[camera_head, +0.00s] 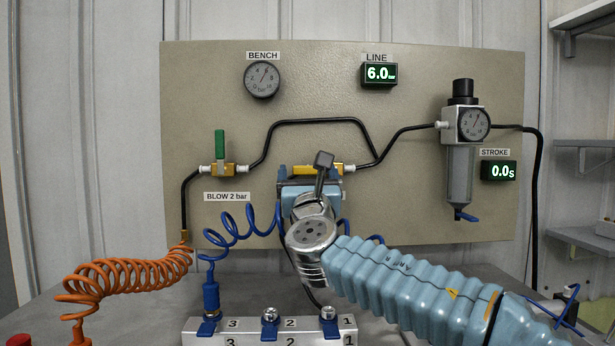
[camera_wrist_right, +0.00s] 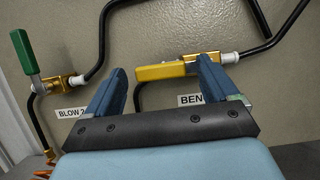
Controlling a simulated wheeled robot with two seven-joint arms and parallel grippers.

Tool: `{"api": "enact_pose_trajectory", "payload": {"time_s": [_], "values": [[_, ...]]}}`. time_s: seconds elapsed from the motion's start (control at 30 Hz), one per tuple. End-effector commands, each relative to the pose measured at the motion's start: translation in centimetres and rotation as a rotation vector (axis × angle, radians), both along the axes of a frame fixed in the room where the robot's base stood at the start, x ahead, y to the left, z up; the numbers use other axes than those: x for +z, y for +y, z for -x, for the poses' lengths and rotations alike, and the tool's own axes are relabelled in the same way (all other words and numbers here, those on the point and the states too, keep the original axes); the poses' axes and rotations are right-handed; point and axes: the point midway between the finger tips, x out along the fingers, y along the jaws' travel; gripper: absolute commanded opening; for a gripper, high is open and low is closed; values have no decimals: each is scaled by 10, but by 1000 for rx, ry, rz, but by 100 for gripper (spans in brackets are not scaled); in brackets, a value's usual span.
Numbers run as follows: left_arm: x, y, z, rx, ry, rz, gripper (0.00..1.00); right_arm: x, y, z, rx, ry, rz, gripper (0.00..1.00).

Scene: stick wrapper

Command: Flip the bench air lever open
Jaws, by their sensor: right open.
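The bench air lever (camera_head: 303,169) is a yellow handle on a brass valve on the panel. In the right wrist view the yellow lever (camera_wrist_right: 163,71) lies nearly level, and the label below it starts with "BEN". My right gripper (camera_head: 309,187) is in front of this valve and hides part of it in the head view. In the right wrist view its two blue fingers (camera_wrist_right: 160,72) are spread open, with the lever seen between and beyond their tips. Whether a finger touches it I cannot tell. My left gripper is not in view.
A valve with an upright green lever (camera_head: 219,145) is left of it, above the "BLOW 2 bar" label. A BENCH gauge (camera_head: 262,79), a LINE display (camera_head: 379,74) reading 6.0 and a regulator (camera_head: 461,160) are on the panel. An orange coiled hose (camera_head: 120,278) and a numbered block (camera_head: 255,329) are in front.

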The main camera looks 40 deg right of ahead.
Motion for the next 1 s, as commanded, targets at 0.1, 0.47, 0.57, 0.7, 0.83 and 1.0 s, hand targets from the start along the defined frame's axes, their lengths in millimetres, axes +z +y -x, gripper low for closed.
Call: {"api": "enact_pose_trajectory", "payload": {"time_s": [0.1, 0.47, 0.57, 0.7, 0.83, 1.0], "values": [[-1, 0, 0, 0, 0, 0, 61, -2, 1, 2, 0, 0, -1, 87], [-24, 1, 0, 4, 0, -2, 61, -31, 35, 59, 3, -1, 0, 87], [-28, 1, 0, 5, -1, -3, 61, -40, 46, 78, 0, -2, 0, 87], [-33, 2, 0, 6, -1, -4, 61, -48, 58, 97, 0, -1, 1, 87], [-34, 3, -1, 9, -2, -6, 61, -52, 65, 107, 0, -1, 1, 87], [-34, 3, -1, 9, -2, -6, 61, -54, 66, 110, -1, 1, -1, 87]]}}
